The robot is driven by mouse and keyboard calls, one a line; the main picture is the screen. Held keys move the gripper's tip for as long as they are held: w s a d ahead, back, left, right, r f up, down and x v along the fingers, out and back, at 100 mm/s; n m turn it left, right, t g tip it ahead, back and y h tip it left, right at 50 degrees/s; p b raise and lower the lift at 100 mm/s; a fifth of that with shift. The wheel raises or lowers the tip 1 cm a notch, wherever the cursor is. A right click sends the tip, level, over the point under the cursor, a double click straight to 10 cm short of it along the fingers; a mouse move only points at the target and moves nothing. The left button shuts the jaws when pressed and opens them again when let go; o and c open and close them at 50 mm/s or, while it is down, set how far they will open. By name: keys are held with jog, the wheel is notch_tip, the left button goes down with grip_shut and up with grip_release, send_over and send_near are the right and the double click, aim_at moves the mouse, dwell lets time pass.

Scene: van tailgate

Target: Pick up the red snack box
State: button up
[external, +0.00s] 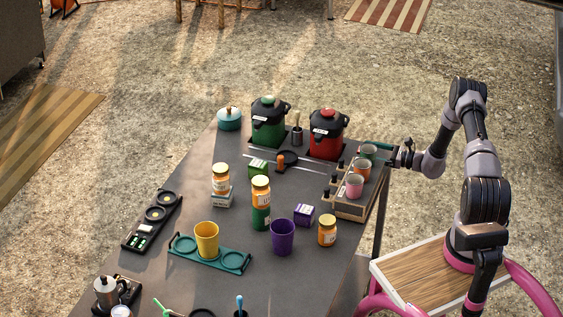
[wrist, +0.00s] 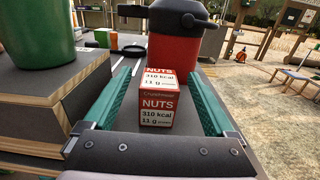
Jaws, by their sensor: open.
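The red snack box (wrist: 157,122), with white NUTS labels on its top and front, stands upright on the dark table in the wrist view. It sits between the two green fingers of my open gripper (wrist: 162,78), with a visible gap on each side. In the external view my gripper (external: 368,153) is at the table's right edge, beside the cup rack. I cannot make out the red box there; it seems hidden behind the cups and my fingers.
A red and black pot (wrist: 174,42) stands just behind the box. A wooden rack (wrist: 50,95) with a green cup (wrist: 36,38) is close to the left finger. More cups, jars and a green pot (external: 268,124) crowd the table. Beyond the right edge is open ground.

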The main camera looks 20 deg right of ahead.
grip_shut()
jog(key=shift+r, duration=0.1)
